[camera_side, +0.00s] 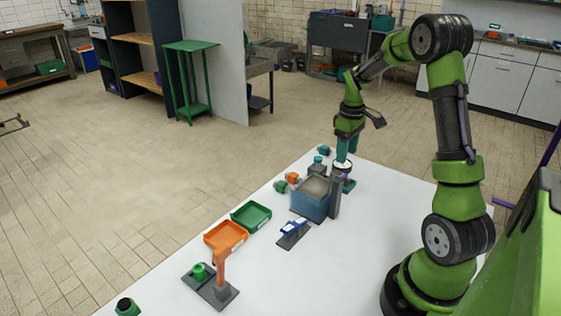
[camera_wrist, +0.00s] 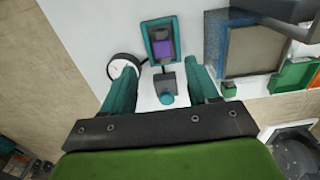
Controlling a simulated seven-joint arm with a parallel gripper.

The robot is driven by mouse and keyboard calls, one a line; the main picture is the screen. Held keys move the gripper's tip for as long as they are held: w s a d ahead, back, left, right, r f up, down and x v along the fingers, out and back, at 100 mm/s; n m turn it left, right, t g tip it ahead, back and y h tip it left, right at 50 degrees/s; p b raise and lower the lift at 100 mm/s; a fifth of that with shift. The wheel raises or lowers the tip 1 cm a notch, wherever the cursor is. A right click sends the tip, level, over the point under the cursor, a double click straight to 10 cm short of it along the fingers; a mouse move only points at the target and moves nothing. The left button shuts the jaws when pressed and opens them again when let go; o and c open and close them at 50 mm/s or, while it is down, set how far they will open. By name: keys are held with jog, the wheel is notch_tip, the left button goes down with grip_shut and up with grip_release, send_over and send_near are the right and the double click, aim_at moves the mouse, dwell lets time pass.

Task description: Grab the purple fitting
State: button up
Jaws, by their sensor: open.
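The purple fitting (camera_wrist: 163,49) lies in a small teal tray (camera_wrist: 149,40) in the wrist view, beside a dark grey piece. In the side view the teal tray (camera_side: 350,186) is partly visible, and I cannot clearly make out the fitting there. My gripper (camera_wrist: 161,74) has its two teal fingers spread apart. It is empty, and the fitting appears beyond the fingertips, roughly centred between them. In the side view my gripper (camera_side: 347,150) points down above the far part of the white table.
A white round gauge (camera_wrist: 123,68) appears by the left finger. A grey and teal part (camera_wrist: 167,92) shows between the fingers. A blue bin (camera_side: 309,206) stands near the tray. Orange (camera_side: 226,236) and green (camera_side: 251,216) trays lie nearer. The table's right side is clear.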

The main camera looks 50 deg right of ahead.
jog(key=f, duration=0.8)
jog(key=shift+w+a, duration=0.2)
jog(key=shift+r, duration=0.1)
grip_shut()
